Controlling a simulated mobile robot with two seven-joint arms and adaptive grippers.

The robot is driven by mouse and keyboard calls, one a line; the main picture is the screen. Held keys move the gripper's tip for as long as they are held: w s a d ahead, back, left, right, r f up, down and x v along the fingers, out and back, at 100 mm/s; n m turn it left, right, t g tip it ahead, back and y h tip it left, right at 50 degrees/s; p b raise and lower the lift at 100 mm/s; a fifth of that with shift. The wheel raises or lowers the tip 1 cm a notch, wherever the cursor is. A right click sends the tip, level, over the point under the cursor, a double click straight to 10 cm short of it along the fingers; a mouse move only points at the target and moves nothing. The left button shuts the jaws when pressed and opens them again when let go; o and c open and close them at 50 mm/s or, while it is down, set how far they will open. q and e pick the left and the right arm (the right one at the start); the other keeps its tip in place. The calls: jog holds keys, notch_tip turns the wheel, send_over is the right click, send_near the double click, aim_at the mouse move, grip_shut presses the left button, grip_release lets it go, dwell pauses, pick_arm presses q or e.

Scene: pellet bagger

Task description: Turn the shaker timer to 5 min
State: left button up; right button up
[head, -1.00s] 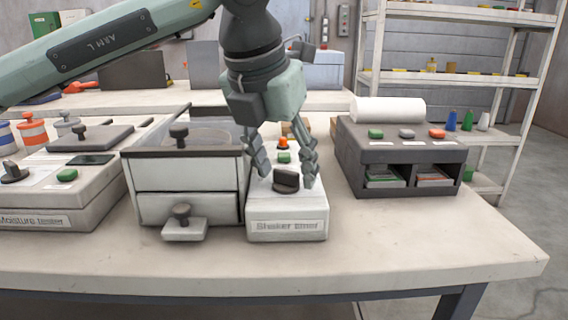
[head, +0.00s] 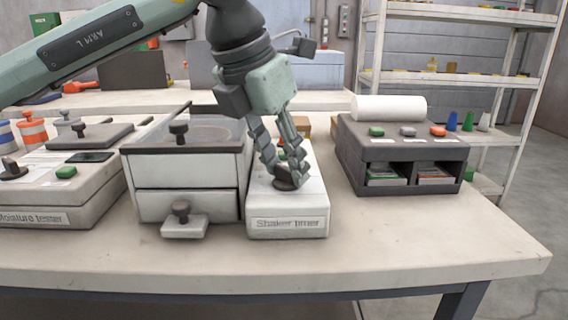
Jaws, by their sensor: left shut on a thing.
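The shaker timer (head: 287,222) is a white box with a "Shaker timer" label on its front, in the middle of the table. Its dark round knob (head: 285,185) sits on the sloped top, partly hidden by the fingers. My left gripper (head: 284,177) comes down from above and is shut on the knob. A green button (head: 283,155) behind the knob is mostly covered by the fingers. The dial marks and the knob's pointing direction cannot be read. My right gripper is not in view.
A white sieve shaker box with a drawer (head: 188,205) stands close to the timer's left. The moisture tester (head: 60,208) is further left. A dark grey unit with coloured buttons (head: 402,155) stands to the right. The table front (head: 400,235) is clear.

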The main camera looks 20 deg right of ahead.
pick_arm(q)
jog(key=shift+w+m+g+h, duration=0.1)
jog(key=shift+m+g+h, duration=0.25)
jog(key=shift+m, duration=1.05)
jog(key=shift+r+m+g+p, duration=0.1)
jog(key=shift+m+g+p, duration=0.25)
jog(key=shift+m, duration=0.55)
jog(key=shift+w+m+g+p, duration=0.15)
jog(key=shift+m+g+p, duration=0.5)
jog(key=shift+m, duration=0.45)
jog(key=shift+m+g+p, duration=0.35)
jog(key=shift+m+p, duration=0.1)
jog(key=shift+m, duration=0.65)
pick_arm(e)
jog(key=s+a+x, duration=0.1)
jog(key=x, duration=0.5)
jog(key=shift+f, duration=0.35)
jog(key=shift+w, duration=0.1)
pick_arm(q)
jog(key=o, duration=1.2)
jog(key=shift+c, duration=0.2)
